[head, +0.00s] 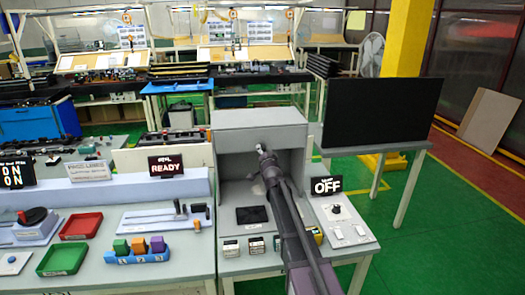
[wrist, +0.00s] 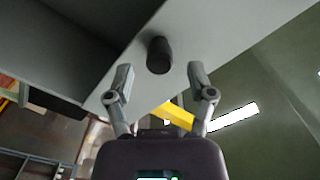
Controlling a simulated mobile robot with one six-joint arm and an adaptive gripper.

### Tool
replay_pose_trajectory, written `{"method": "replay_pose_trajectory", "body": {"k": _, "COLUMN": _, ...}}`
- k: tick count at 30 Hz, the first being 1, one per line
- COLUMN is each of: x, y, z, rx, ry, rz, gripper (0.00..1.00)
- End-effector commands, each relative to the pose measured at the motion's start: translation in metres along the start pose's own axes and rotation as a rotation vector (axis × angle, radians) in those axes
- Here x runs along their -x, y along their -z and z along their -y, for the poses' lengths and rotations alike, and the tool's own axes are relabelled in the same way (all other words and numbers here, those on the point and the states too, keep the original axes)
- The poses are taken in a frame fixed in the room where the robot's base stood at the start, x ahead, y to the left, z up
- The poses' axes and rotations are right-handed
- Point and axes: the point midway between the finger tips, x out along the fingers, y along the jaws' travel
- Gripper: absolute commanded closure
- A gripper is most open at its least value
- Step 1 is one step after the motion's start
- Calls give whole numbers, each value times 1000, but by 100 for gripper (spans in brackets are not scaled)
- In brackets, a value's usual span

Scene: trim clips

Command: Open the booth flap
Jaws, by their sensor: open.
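The grey booth (head: 232,143) stands at the centre of the head view, with a recess visible under its upper front panel. My gripper (head: 263,152) is at the booth's front, near the lower edge of that panel. In the wrist view a grey panel (wrist: 215,30), seemingly the booth flap, crosses the top of the picture. A dark round knob (wrist: 160,55) sticks out of it. My gripper (wrist: 160,74) is open, with one finger on each side of the knob's near end. Contact with the knob cannot be told. My arm hides part of the recess.
An OFF sign (head: 326,186) and a switch panel (head: 345,222) stand right of my arm. A black screen (head: 381,112) is behind them. Left are a READY sign (head: 166,166), coloured blocks (head: 139,246), a green tray (head: 62,259) and a red tray (head: 81,226).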

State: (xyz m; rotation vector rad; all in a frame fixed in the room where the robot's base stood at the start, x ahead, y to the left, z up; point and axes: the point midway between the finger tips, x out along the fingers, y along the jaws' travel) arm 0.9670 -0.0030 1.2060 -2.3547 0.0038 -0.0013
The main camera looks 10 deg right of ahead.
Motion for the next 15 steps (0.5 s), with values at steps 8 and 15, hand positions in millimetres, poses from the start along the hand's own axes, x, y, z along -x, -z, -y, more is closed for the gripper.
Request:
{"method": "replay_pose_trajectory", "body": {"k": 8, "x": -21, "y": 0, "z": 0, "rx": 2, "ry": 1, "rz": -1, "gripper": 30}}
{"method": "replay_pose_trajectory", "body": {"k": 15, "x": -22, "y": 1, "z": 0, "rx": 1, "ry": 2, "rz": -1, "gripper": 30}}
